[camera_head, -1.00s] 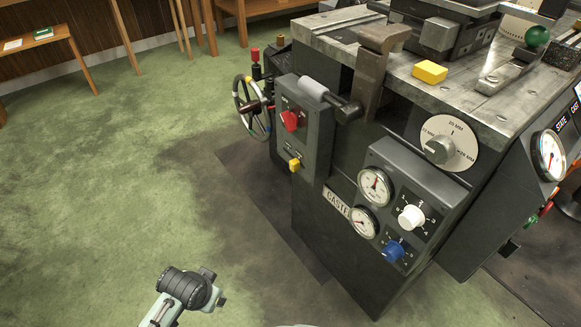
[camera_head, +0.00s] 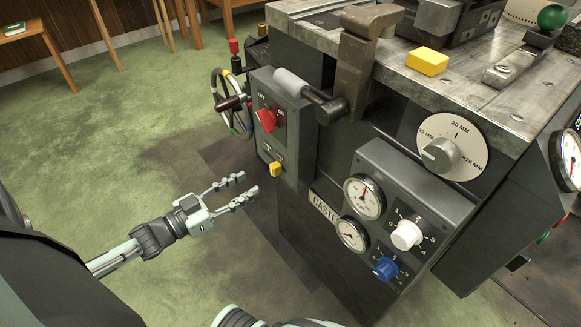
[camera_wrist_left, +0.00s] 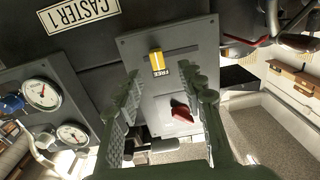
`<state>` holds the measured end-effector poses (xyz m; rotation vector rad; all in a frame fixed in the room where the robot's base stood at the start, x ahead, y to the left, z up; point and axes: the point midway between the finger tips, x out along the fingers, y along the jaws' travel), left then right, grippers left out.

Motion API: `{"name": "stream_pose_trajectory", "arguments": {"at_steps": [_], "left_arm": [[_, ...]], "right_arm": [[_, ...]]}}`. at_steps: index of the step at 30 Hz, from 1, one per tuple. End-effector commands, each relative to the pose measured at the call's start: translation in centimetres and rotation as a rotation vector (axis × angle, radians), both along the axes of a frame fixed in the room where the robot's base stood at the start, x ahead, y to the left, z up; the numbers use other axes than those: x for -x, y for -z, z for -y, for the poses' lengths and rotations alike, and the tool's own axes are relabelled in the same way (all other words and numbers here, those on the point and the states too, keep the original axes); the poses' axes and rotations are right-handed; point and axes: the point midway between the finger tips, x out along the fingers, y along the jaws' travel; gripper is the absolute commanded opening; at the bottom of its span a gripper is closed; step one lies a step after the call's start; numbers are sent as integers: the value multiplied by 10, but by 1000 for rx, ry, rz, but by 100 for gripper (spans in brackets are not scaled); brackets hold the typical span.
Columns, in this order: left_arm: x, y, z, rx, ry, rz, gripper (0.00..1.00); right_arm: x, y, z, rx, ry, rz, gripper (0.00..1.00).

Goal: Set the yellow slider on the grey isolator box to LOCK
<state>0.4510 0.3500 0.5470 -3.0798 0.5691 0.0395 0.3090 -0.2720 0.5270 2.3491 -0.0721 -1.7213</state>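The grey isolator box (camera_head: 296,140) is on the left side of the dark machine. Its small yellow slider (camera_head: 276,169) sits low on its front, below a red knob (camera_head: 266,120). In the left wrist view the yellow slider (camera_wrist_left: 157,62) is at the left end of a dark horizontal slot, with the label FREE beside it. No LOCK label is readable. My left gripper (camera_head: 249,186) is open and empty, just left of the slider and apart from it. In the left wrist view its fingers (camera_wrist_left: 168,95) frame the box from both sides. My right gripper does not show.
A grey roller handle (camera_head: 300,88) juts out above the box. A handwheel (camera_head: 222,105) stands at its left. A gauge panel (camera_head: 424,185) with white and blue knobs is to the right. Open green floor lies left of the machine.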

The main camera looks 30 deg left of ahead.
Motion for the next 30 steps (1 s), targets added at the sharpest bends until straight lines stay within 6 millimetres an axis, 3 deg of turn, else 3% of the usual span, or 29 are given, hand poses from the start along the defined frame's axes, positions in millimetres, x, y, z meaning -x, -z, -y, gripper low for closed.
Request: {"name": "stream_pose_trajectory", "arguments": {"at_steps": [5,18,29,30], "left_arm": [[-5,-5,4,17,30,25,40],[-63,-5,28,14,27,24,40],[-69,-5,31,15,27,22,40],[-69,-5,31,15,27,22,36]], "right_arm": [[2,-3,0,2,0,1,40],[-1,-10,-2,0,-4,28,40],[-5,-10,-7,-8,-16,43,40],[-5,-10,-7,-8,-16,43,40]]}}
